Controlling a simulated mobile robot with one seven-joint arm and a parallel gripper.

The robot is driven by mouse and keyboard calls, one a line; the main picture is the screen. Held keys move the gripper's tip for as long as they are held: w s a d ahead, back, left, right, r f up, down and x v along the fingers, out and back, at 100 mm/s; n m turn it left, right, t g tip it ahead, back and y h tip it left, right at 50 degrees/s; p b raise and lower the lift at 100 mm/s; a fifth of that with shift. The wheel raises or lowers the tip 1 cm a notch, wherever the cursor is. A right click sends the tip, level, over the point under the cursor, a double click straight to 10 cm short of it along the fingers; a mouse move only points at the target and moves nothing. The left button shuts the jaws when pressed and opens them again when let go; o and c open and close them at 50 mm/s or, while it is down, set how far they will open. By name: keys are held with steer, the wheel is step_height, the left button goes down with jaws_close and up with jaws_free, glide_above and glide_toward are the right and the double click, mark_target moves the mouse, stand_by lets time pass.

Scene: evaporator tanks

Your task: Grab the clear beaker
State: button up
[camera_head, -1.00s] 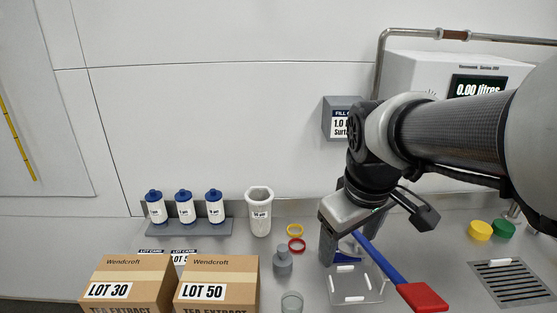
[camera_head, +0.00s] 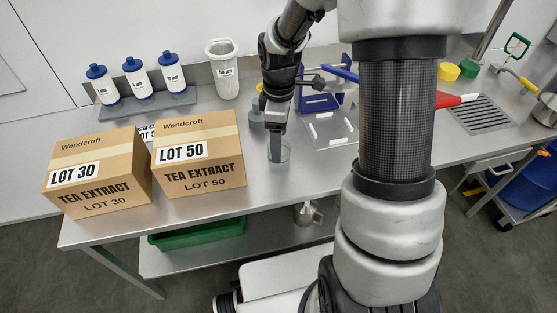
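The clear beaker (camera_head: 286,156) stands near the front edge of the steel bench, right of the LOT 50 box. My gripper (camera_head: 276,155) points straight down at it, with its finger tips overlapping the beaker in the picture. I see the fingers edge-on, as one dark strip, so the gap between them is hidden. I cannot tell whether they are around the beaker, inside it or touching it. The beaker is upright on the bench.
Boxes LOT 30 (camera_head: 98,171) and LOT 50 (camera_head: 198,154) stand left of the beaker. A white tall jug (camera_head: 223,72) and blue-capped bottles (camera_head: 134,75) are behind. A clear plate (camera_head: 331,130) lies to the right. A green crate (camera_head: 197,233) is below.

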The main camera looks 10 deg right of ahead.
steer(key=f, duration=0.2)
steer(key=f+b, duration=0.1)
steer(key=f, duration=0.2)
steer(key=f+b, duration=0.1)
steer(key=f, duration=0.2)
steer(key=shift+w+f, duration=0.2)
steer(key=shift+w, duration=0.1)
steer(key=c, duration=1.2)
